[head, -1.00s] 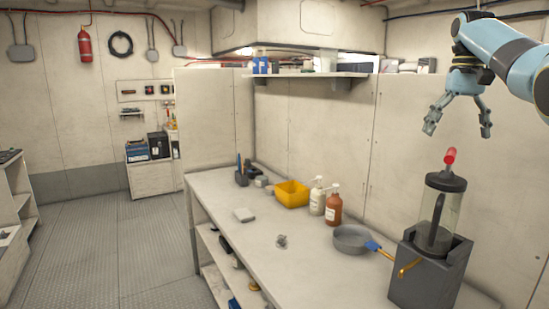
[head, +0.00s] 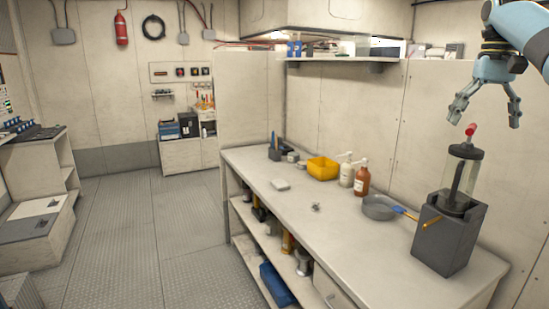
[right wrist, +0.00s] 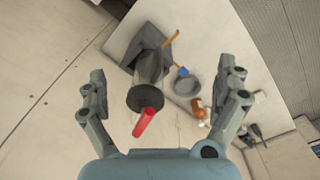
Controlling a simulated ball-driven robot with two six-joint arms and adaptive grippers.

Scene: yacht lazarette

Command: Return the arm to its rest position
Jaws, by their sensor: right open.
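My right gripper (head: 484,114) is open and empty at the upper right of the head view, in the air above the bench. In the right wrist view its two fingers (right wrist: 166,95) are spread wide with nothing between the tips. Below it stands a clear cylinder with a dark lid and a red-tipped handle (head: 470,130), set in a dark grey block (head: 448,232). The red handle (right wrist: 144,122) and the cylinder show below the gripper in the right wrist view, apart from the fingers. My left gripper is not in view.
The bench (head: 330,235) carries a grey pan (head: 379,208), an orange-brown bottle (head: 362,178), a white bottle (head: 347,172) and a yellow bin (head: 322,167). A wall shelf (head: 345,60) hangs above the bench. Open floor (head: 170,220) lies to the left.

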